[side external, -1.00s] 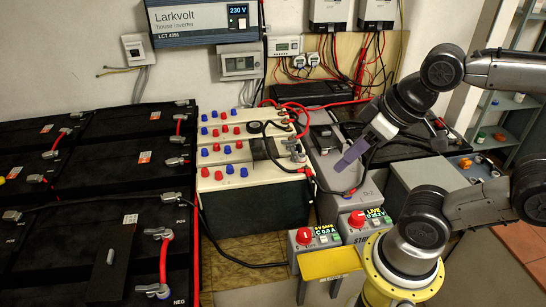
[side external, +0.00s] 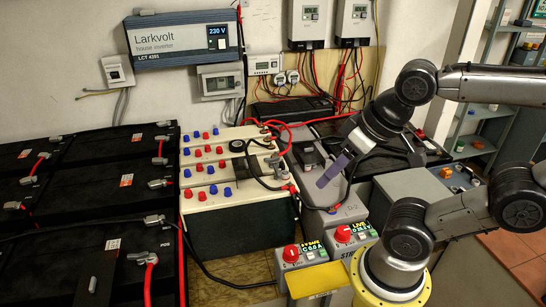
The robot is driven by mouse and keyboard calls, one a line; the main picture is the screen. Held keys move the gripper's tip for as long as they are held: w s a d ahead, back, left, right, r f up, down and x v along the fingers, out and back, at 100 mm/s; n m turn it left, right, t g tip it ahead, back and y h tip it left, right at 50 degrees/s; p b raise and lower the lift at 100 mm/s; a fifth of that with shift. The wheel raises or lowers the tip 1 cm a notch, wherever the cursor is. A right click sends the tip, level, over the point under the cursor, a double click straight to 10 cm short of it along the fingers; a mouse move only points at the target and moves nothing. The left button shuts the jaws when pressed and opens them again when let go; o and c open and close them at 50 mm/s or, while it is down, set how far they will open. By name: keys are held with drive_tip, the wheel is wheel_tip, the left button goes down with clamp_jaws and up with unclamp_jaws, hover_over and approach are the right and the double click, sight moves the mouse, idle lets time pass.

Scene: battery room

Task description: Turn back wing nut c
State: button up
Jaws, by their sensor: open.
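My gripper (side external: 323,182) has purple fingers and hangs above the grey battery case marked D-2 (side external: 347,213), right of the cream batteries. It looks empty, with nothing visible at the fingertips. The fingers overlap in this view, so the gap between them does not show. Small grey clamps and terminals sit on the cream batteries (side external: 236,190) and at the end of a black cable near the grey case. I cannot make out which of them is wing nut c; it is too small or hidden to tell.
Two control boxes with red knobs (side external: 291,254) stand in front of the grey case. Black batteries (side external: 90,195) with cables fill the left. Black and red cables loop around the cream batteries. A yellow plate (side external: 318,281) lies at the front.

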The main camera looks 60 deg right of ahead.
drive_tip(key=w+d+r+m, duration=0.3)
drive_tip(key=w+r+m, duration=0.35)
drive_tip(key=w, duration=0.25)
drive_tip(key=w+d+r+m, duration=0.3)
drive_tip(key=w+r+m, duration=0.3)
drive_tip(key=w+m, duration=0.2)
drive_tip(key=m+g, duration=0.5)
drive_tip(key=m, duration=0.6)
hover_over(272, 158)
wheel_tip(272, 158, down, 26)
drive_tip(key=shift+n, duration=0.25)
wheel_tip(272, 158, down, 13)
drive_tip(key=shift+w+f, duration=0.1)
clamp_jaws()
